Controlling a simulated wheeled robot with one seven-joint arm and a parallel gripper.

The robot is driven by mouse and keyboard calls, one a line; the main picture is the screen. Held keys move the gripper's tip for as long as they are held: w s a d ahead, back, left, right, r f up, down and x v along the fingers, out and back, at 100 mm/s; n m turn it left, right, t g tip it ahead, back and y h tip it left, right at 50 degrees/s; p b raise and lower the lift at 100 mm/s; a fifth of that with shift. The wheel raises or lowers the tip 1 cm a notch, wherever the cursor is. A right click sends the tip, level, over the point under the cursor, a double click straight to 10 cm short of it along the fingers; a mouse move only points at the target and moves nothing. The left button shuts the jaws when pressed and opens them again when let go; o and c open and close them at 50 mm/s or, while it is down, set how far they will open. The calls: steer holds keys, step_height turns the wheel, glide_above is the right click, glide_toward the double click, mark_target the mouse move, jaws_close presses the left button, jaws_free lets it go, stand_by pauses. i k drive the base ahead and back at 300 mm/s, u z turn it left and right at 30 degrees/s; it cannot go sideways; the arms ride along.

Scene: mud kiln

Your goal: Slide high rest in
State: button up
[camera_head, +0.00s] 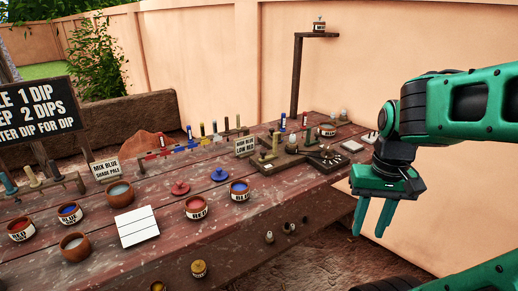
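My gripper (370,231) hangs at the right with its two green fingers pointing down and apart, empty. It is in front of the table's right end and touches nothing that I can see. A tall dark post with a small shelf (318,35) rises at the back of the table, and a small labelled jar (319,25) stands on it. A small sign (245,146) about high and low stands beside a dark block (290,158) with pegs. Several small knobs (269,237) show along the table's front side. I cannot tell which part is the high rest.
The long red-brown table (240,222) holds several paint pots, a blue lid (220,175), a red lid (180,188), a white tile (137,226) and a peg rack (180,148). A black sign (38,108) stands at left. A wall (215,60) closes the back.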

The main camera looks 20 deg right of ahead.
mark_target(262, 153)
steer(key=u, duration=0.05)
steer(key=i, duration=1)
steer(key=z, duration=0.1)
